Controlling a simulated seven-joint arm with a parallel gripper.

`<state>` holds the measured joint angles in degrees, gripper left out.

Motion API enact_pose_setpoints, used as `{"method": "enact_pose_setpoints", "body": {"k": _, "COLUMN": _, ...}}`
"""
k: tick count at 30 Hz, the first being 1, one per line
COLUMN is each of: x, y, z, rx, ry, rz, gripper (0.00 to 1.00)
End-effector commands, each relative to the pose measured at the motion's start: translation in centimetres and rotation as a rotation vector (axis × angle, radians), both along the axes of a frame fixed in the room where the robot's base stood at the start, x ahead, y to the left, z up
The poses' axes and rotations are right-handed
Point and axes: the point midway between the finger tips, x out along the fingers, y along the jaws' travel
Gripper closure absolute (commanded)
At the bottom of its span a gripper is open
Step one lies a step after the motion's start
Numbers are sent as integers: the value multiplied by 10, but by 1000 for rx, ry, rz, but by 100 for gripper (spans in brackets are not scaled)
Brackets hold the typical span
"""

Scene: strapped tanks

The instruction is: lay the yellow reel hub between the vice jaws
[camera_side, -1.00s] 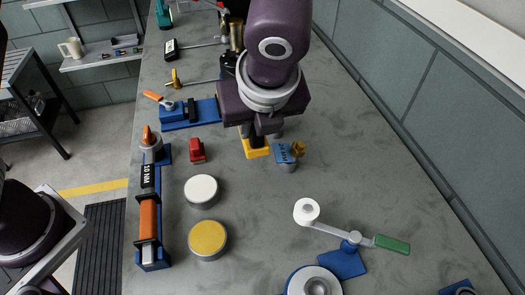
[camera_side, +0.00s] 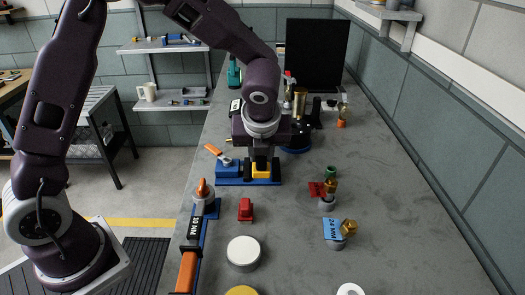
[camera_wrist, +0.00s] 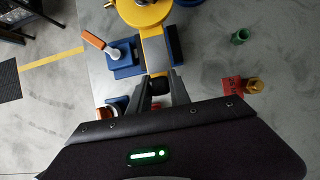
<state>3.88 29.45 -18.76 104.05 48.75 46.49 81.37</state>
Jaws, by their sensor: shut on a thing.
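My gripper (camera_side: 263,160) points down over the blue vice (camera_side: 228,171), shut on the yellow reel hub (camera_side: 261,171). In the side view only a low yellow part of the hub shows below the dark fingers. In the wrist view the hub (camera_wrist: 154,45) runs up from the fingertips (camera_wrist: 160,80) between a blue jaw with an orange handle (camera_wrist: 122,57) and a dark blue jaw (camera_wrist: 174,44). A yellow round piece at the top edge appears joined to it. I cannot tell whether the hub touches the vice bed.
An orange-handled tool marked 10 NM (camera_side: 189,255) and a red block (camera_side: 246,210) lie in front. Fittings with a red tag (camera_side: 317,189) and a blue tag (camera_side: 333,229) stand right. A brass cylinder (camera_side: 299,104) stands behind.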

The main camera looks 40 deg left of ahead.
Motion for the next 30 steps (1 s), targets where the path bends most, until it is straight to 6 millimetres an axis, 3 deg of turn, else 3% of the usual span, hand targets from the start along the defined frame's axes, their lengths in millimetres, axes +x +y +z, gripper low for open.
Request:
{"method": "enact_pose_setpoints", "body": {"k": 15, "x": 0, "y": 0, "z": -58, "rx": 1, "ry": 1, "rz": 0, "gripper": 100}}
{"method": "enact_pose_setpoints", "body": {"k": 27, "x": 0, "y": 0, "z": -63, "rx": 1, "ry": 0, "rz": 1, "gripper": 100}}
{"method": "enact_pose_setpoints", "body": {"k": 28, "x": 0, "y": 0, "z": -63, "rx": 1, "ry": 0, "rz": 1, "gripper": 71}}
{"method": "enact_pose_setpoints", "body": {"k": 30, "x": 0, "y": 0, "z": -63, "rx": 1, "ry": 0, "rz": 1, "gripper": 57}}
